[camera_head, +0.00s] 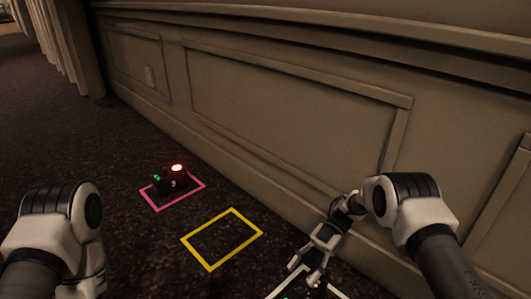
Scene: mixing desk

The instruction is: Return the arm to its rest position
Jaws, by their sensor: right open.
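My right arm (415,210) comes in from the lower right. Its gripper (305,267) is open and points down and left, over the far part of a white outlined frame (282,284) at the bottom edge. I cannot tell its height above that frame. No held object shows between its fingers. My left arm (55,225) shows at the lower left, and its gripper is out of view.
A dark box (173,184) with a glowing red light and green marks stands in a pink outlined square (158,206). A yellow outlined square (211,268) lies empty between the pink and white ones. A panelled wall (290,105) runs behind.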

